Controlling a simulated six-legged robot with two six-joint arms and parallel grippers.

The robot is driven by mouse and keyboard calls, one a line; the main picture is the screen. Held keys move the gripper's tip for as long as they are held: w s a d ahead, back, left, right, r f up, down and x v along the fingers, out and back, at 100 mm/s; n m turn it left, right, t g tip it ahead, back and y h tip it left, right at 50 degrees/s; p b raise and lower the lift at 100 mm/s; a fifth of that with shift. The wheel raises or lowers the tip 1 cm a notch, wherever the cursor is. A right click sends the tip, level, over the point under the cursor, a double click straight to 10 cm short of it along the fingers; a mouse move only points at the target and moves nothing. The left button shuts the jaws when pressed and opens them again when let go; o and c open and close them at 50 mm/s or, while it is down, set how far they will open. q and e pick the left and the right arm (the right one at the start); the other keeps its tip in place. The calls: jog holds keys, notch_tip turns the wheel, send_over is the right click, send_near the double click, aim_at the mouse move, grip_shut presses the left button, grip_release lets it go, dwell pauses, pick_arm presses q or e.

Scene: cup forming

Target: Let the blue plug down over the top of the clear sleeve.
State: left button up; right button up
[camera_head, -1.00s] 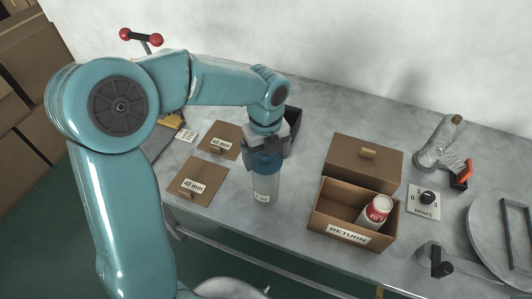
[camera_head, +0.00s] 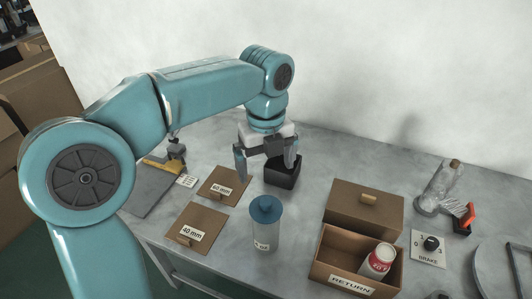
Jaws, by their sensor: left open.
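The blue plug (camera_head: 266,209) sits on top of the clear sleeve (camera_head: 265,235), which stands upright on the grey table. A label with dark print shows low on the sleeve. My left gripper (camera_head: 266,172) is open and empty, behind and above the plug, with its fingers pointing down and apart from it. A black open box (camera_head: 284,175) stands behind the sleeve, partly hidden by the right finger. How deep the plug sits in the sleeve is hard to tell. My right gripper does not show.
Boards marked 40 mm (camera_head: 197,228) and 60 mm (camera_head: 222,186) lie left of the sleeve. A RETURN box (camera_head: 345,283) holding a red and white can (camera_head: 378,261) stands at right, before a brown lidded box (camera_head: 365,207). A brake switch (camera_head: 430,243) is further right.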

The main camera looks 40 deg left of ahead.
pick_arm(q)
notch_tip(320, 180, up, 2)
jog(key=shift+r, duration=0.25)
jog(key=shift+s, duration=0.15)
dwell(0.5)
